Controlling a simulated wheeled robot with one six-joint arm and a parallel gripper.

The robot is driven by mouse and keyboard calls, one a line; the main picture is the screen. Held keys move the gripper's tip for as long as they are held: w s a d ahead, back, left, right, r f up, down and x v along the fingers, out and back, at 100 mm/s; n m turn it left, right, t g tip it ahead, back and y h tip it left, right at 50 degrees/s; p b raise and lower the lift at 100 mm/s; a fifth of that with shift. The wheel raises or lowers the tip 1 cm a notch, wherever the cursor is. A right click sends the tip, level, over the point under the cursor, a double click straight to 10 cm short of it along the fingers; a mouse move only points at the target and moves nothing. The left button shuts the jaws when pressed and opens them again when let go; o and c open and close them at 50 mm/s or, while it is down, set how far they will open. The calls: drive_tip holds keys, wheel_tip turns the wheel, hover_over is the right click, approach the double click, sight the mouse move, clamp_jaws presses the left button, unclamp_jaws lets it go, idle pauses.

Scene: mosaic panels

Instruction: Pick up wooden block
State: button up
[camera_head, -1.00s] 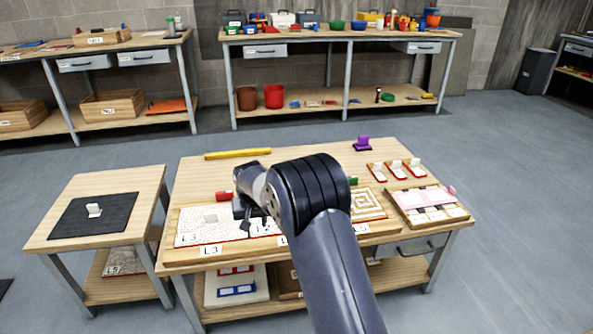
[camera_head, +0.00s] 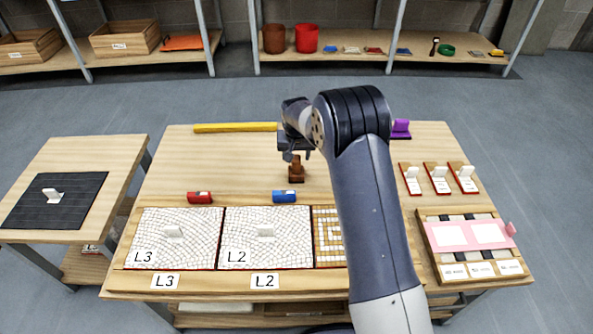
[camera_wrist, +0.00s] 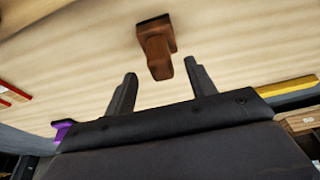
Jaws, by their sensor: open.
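A brown wooden block (camera_head: 296,170) stands on the workbench, behind the blue piece. In the wrist view the wooden block (camera_wrist: 157,47) has a dark square foot and a narrower brown grip. My gripper (camera_head: 294,156) is at the block in the head view, seemingly just above or behind it. In the wrist view my gripper (camera_wrist: 160,82) has its two fingers apart, with the block's near end close to the gap between the fingertips. Nothing is held.
Mosaic panels L3 (camera_head: 160,250) and L2 (camera_head: 285,245) lie at the bench front. Red (camera_head: 199,197) and blue (camera_head: 284,196) pieces stand behind them. A yellow bar (camera_head: 235,127) and a purple piece (camera_head: 401,129) lie at the back. Small white-handled pieces (camera_head: 438,178) are at right.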

sight(296, 157)
drive_tip(key=shift+w+d+f, duration=0.15)
drive_tip(key=shift+w+f, duration=0.1)
drive_tip(key=shift+w, duration=0.1)
drive_tip(key=b+x, duration=0.1)
drive_tip(key=x, duration=0.3)
drive_tip(key=shift+w+f, duration=0.1)
drive_tip(key=shift+f, duration=0.25)
drive_tip(key=c, duration=1.1)
